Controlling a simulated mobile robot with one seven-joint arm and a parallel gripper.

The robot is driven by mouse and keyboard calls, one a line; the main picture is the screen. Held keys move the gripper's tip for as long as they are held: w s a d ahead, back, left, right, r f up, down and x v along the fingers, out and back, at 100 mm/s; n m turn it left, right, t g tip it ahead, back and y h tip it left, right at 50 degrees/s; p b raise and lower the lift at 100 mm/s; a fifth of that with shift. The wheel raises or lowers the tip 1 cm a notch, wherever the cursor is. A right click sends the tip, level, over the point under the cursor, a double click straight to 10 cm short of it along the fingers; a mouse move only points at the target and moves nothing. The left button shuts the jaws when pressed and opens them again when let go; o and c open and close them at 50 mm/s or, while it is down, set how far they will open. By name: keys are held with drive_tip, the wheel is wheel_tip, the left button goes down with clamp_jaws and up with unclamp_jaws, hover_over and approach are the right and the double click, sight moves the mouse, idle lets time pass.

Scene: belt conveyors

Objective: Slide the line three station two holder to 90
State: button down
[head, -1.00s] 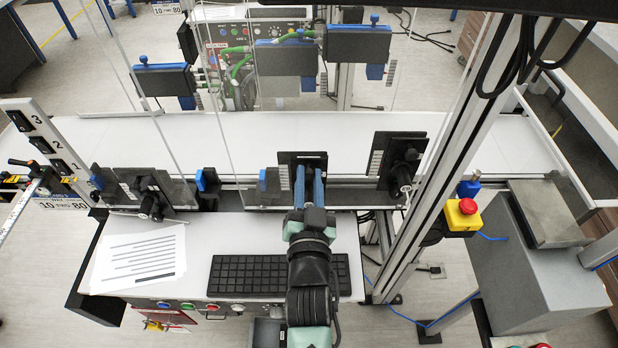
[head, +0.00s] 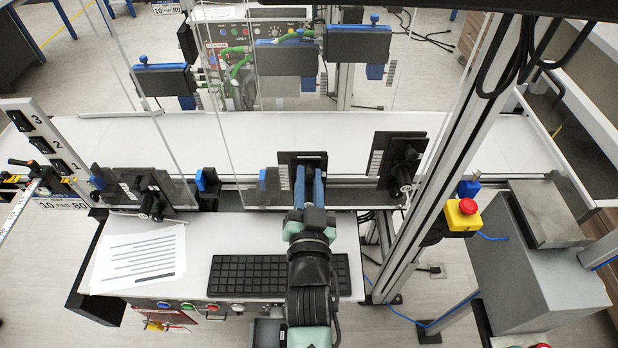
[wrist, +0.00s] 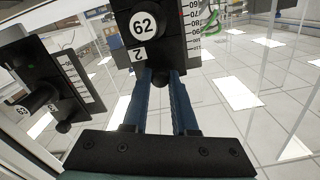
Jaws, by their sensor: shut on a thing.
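A black holder (head: 303,157) stands upright on the conveyor's near rail in the head view, with a pale scale strip on its left side. In the wrist view the holder (wrist: 166,24) shows a round white label reading 62, an upside-down 2 plate and a numbered scale at its right edge. My gripper (head: 309,172) reaches it from the near side. In the wrist view the blue fingers of my gripper (wrist: 160,80) are shut on the holder's lower part, where a dark knob shows between them. The exact contact is partly hidden.
Another black holder (head: 402,160) stands to the right, close to a metal post (head: 440,165). Black brackets with blue knobs (head: 201,180) stand to the left. A keyboard (head: 248,275) and papers (head: 140,257) lie on the near shelf. The white belt (head: 230,135) is clear.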

drive_tip(key=shift+r, duration=0.1)
wheel_tip(320, 180, up, 3)
drive_tip(key=shift+w+f+p, duration=0.1)
drive_tip(key=shift+f+p, duration=0.1)
drive_tip(key=shift+p, duration=0.75)
drive_tip(key=c, duration=0.7)
unclamp_jaws()
drive_tip(key=shift+f, duration=0.1)
drive_tip(key=shift+f, duration=0.1)
